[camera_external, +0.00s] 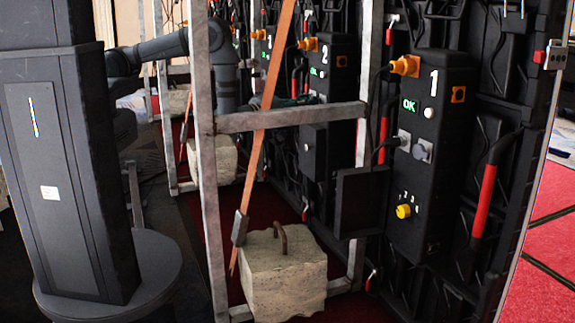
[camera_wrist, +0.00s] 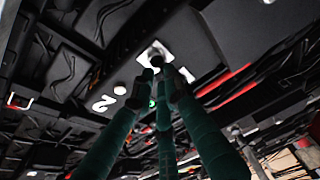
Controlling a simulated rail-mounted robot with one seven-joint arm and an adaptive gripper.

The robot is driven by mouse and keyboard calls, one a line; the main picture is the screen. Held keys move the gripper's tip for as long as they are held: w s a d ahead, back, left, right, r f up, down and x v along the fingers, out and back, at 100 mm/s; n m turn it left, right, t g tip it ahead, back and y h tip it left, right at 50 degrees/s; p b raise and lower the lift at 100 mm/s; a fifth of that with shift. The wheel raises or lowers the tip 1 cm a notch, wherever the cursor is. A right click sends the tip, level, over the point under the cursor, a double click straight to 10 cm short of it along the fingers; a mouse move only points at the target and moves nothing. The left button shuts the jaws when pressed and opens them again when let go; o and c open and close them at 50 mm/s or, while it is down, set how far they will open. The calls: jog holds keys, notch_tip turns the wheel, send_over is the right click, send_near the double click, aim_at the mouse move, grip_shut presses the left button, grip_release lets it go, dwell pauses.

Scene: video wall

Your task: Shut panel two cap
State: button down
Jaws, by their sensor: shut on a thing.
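In the wrist view, my gripper's green fingers (camera_wrist: 158,78) converge on a small dark piece, apparently the cap (camera_wrist: 156,59), in front of a white socket plate (camera_wrist: 184,74). The fingers are closed around it and hide much of it. The cap's exact angle cannot be told.
A metal frame (camera_external: 290,117) and a slanting orange strap (camera_external: 268,85) stand before the wall. A concrete block (camera_external: 285,285) sits at the frame's foot. Panel one (camera_external: 440,190), with an open grey cap (camera_external: 422,151), is nearer on the right. Cables hang around the panels.

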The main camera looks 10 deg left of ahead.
jog(key=shift+s+d+f+n+t+y, duration=0.15)
jog(key=shift+s+d+n+t+y, duration=0.15)
jog(key=shift+n+t+y, duration=0.15)
jog(key=c, duration=1.8)
grip_release()
jog(key=shift+w, duration=0.1)
jog(key=shift+o, duration=0.2)
jog(key=shift+r, duration=0.2)
